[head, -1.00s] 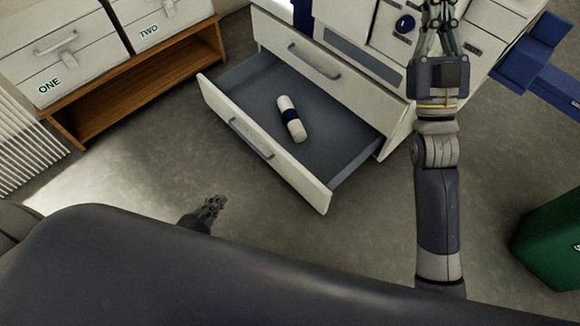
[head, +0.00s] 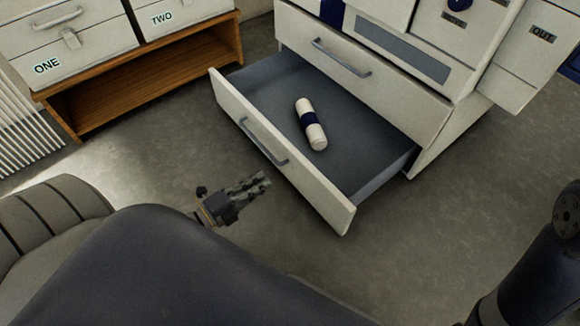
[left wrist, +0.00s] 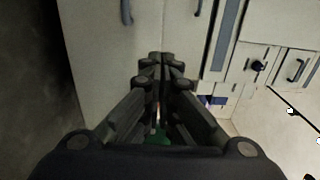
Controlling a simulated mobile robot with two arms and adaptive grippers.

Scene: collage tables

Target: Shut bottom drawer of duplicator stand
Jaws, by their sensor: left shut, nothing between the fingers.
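The bottom drawer (head: 283,150) of the white duplicator stand (head: 395,60) is pulled well out. Its white front has a grey bar handle (head: 263,145). A white cylinder with a dark blue band (head: 311,124) lies on its grey floor. My left gripper (head: 262,181) is shut and empty, just in front of the drawer front, below the handle and apart from it in the head view. In the left wrist view the closed fingers (left wrist: 163,62) point at pale panels with handles. My right arm shows at the lower right of the head view; its gripper is out of frame.
A wooden shelf unit (head: 150,75) with white boxes marked ONE (head: 85,60) and TWO (head: 180,22) stands left of the drawer. A white ribbed panel (head: 35,125) is at the far left. Grey floor is clear in front of the drawer and to its right.

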